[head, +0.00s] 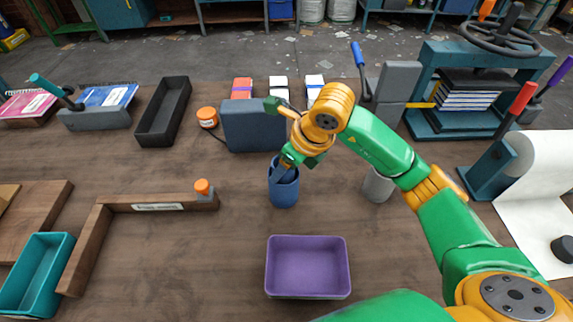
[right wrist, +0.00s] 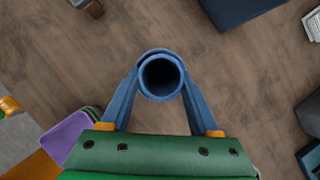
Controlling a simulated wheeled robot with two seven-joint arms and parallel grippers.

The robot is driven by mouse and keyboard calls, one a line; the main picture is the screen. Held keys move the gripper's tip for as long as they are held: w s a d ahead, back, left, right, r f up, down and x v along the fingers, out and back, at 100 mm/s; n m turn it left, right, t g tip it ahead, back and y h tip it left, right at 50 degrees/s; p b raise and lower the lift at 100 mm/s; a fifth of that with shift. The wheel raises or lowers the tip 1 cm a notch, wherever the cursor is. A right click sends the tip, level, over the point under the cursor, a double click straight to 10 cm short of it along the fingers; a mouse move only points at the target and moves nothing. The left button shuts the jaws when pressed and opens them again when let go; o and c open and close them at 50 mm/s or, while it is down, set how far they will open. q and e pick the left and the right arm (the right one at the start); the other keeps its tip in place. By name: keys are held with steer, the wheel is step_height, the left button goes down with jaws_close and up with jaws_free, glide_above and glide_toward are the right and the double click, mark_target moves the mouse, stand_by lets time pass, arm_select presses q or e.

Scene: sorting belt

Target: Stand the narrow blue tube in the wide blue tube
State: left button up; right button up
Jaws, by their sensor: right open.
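The wide blue tube (head: 284,194) stands upright on the table in front of a blue-grey block. In the right wrist view, one blue ring sits within another around a dark opening. The inner ring looks like the narrow blue tube (right wrist: 161,76), standing in the wide one; the head view barely shows it behind the fingers. My right gripper (head: 284,172) points down over the tube's mouth. Its blue fingers also show in the right wrist view (right wrist: 160,92), spread on either side of the tubes. It is open. My left gripper is not in view.
A purple bin (head: 307,268) is in front of the tube. The blue-grey block (head: 254,127) is close behind. A grey cup (head: 378,185) stands to the right, near my right arm. A wooden corner rail (head: 140,203) lies to the left.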

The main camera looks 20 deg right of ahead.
steer(key=shift+s+f, duration=0.2)
steer(key=shift+f, duration=0.1)
steer(key=w+p+v, duration=0.1)
steer(key=v, duration=1.2)
steer(key=shift+r+p, duration=0.25)
steer(key=shift+p, duration=0.1)
steer(key=shift+w, duration=0.1)
